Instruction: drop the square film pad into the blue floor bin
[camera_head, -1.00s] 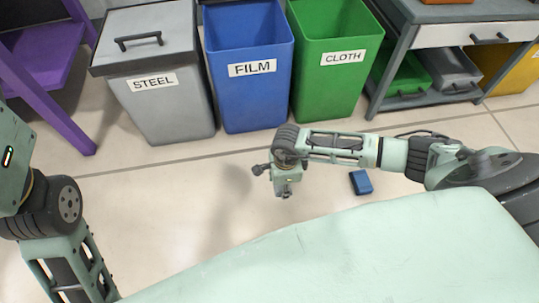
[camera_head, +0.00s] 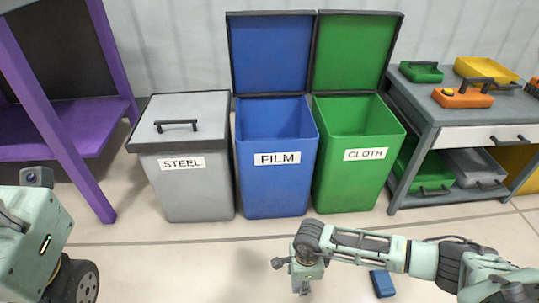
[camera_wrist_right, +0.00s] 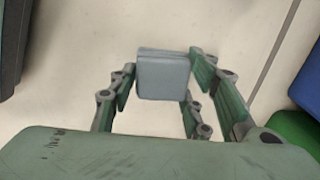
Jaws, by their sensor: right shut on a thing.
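The square film pad (camera_wrist_right: 163,77) is a grey-blue block between the fingers of my right gripper (camera_wrist_right: 160,85) in the right wrist view. My right gripper is shut on it. In the head view my right gripper (camera_head: 302,280) points down above the floor, in front of the bins, and the pad cannot be made out there. The blue floor bin (camera_head: 276,190), labelled FILM, stands behind the gripper with its lid (camera_head: 270,55) raised open. My left arm shows at the left edge, but its gripper is out of view.
The closed grey STEEL bin (camera_head: 190,195) stands left of the blue bin, and the open green CLOTH bin (camera_head: 360,185) right of it. A small blue block (camera_head: 382,284) lies on the floor. A workbench (camera_head: 450,131) is at right, a purple frame (camera_head: 65,135) at left.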

